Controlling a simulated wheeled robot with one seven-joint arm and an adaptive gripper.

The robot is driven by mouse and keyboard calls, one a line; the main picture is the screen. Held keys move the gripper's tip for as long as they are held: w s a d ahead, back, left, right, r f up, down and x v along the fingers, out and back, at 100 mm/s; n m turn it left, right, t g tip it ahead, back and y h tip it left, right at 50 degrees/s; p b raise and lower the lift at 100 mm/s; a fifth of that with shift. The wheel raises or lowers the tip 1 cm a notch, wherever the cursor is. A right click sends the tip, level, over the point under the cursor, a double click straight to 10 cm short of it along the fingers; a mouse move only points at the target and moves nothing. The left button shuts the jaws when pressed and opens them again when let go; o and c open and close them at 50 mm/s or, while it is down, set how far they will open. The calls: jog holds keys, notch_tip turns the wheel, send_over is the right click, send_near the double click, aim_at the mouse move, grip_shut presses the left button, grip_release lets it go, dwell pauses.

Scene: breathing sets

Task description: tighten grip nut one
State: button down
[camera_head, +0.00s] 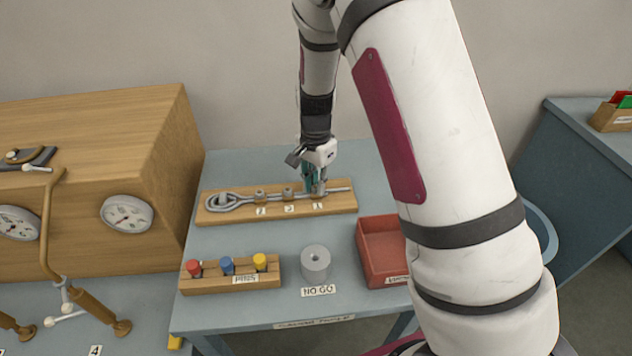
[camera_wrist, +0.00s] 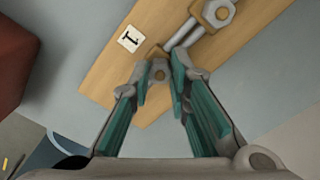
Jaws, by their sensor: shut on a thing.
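A wooden board (camera_head: 215,215) on the blue-grey table carries a metal rod with a looped end at the left and several nuts along it. My gripper (camera_head: 314,187) points down over the right part of the rod, above the label reading 1. In the wrist view the label 1 (camera_wrist: 130,39) lies beside the rod. My teal-padded fingers (camera_wrist: 160,80) are closed around grip nut one (camera_wrist: 158,71), which shows between their tips. Another nut (camera_wrist: 217,12) sits farther along the rod, apart from my fingers. The fingers partly hide the rod and the held nut.
A pin rack (camera_head: 215,284) with red, blue and yellow pins stands at the table's front left. A grey NO GO ring gauge (camera_head: 315,264) and a red tray (camera_head: 369,261) stand in front of the board. A wooden cabinet with dials (camera_head: 160,150) is at left.

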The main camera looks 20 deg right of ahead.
aim_at(315, 187)
dwell(0.4)
jog(key=c, duration=1.5)
grip_release()
notch_tip(315, 187, up, 12)
